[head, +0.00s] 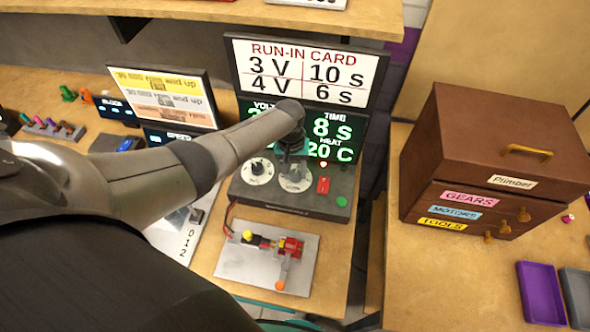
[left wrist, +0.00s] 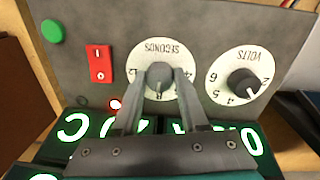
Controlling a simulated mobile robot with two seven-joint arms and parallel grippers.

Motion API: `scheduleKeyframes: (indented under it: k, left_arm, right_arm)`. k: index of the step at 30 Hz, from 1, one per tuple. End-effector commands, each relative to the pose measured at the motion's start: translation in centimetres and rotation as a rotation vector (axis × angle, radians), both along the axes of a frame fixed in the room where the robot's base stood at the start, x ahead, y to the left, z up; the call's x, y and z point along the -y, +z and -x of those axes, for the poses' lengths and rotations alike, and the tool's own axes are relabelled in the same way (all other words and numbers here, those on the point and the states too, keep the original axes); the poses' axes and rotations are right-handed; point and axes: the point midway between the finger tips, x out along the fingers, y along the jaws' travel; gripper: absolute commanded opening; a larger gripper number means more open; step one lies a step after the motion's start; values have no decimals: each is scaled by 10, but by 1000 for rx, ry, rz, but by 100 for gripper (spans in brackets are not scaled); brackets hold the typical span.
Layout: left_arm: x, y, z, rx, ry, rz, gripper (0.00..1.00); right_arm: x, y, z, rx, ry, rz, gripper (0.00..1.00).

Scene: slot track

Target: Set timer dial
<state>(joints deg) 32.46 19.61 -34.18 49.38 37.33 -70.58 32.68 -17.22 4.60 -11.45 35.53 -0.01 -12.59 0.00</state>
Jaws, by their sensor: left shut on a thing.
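The timer dial, marked SECONDS, is a white numbered disc with a grey knob; its face shows in the left wrist view (left wrist: 142,62) and on the control box in the head view (head: 296,187). My left gripper (left wrist: 159,78) is shut on the knob, with a finger on each side. In the head view the left gripper (head: 292,158) reaches down over the dial, hiding part of it. The lit display (head: 332,130) reads TIME 8 s and HEAT 20 C; its volts reading is partly hidden by my arm. The run-in card (head: 306,72) reads 3 V 10 s and 4 V 6 s.
The volts dial (head: 257,171) sits left of the timer dial. A red switch (head: 323,185) and green button (head: 342,201) are to the right. A plate (head: 240,265) with a small motor rig lies in front. A brown drawer cabinet (head: 480,155) stands at right.

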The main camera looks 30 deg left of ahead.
Motion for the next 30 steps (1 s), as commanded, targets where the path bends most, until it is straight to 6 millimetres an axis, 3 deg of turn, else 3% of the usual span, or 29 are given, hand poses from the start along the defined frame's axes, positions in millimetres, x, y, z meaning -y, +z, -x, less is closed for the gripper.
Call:
scheduleKeyframes:
  k: [18,30]
  left_arm:
    - [-1,0,-1,0,-541,0,0]
    - [-1,0,-2,1,-709,1,0]
  right_arm:
    - [0,-5,-1,1,0,0,0]
    - [0,-7,-1,1,0,0,0]
